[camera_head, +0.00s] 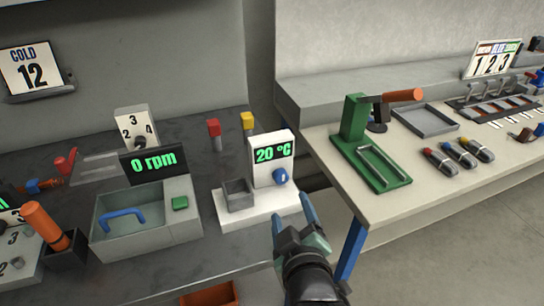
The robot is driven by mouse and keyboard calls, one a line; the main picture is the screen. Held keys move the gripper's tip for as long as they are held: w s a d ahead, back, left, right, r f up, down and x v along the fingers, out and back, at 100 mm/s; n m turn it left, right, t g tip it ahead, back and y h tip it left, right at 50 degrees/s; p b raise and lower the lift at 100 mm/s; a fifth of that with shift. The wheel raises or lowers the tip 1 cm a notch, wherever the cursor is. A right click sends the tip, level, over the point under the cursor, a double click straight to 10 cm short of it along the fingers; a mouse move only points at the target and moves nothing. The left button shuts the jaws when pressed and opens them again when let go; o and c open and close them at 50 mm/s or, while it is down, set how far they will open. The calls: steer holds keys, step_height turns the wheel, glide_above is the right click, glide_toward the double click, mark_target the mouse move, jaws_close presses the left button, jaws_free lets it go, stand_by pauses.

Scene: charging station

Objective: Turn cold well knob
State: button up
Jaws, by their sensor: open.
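The cold well (234,196) is a small grey square cup on a white base on the dark bench. Behind it stands a white panel with a green display (273,153) reading 20 °C. A blue knob (280,177) sits low on the panel's front right. My gripper (292,209) is at the lower middle, in front of and slightly below the knob. Its two blue-grey fingers are apart and empty. They point up toward the knob, and I cannot tell how far they are from it.
Left of the well stands a grey box (147,223) with a 0 rpm display. A pale bench (395,207) at right carries a green press (369,150). A gap separates the benches. A COLD 12 sign (32,70) hangs at upper left.

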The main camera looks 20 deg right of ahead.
mark_target(282, 180)
steer(key=b+x, duration=0.1)
steer(key=x, duration=1.1)
steer(key=shift+w+d+f, duration=0.15)
steer(key=shift+w, duration=0.2)
jaws_close()
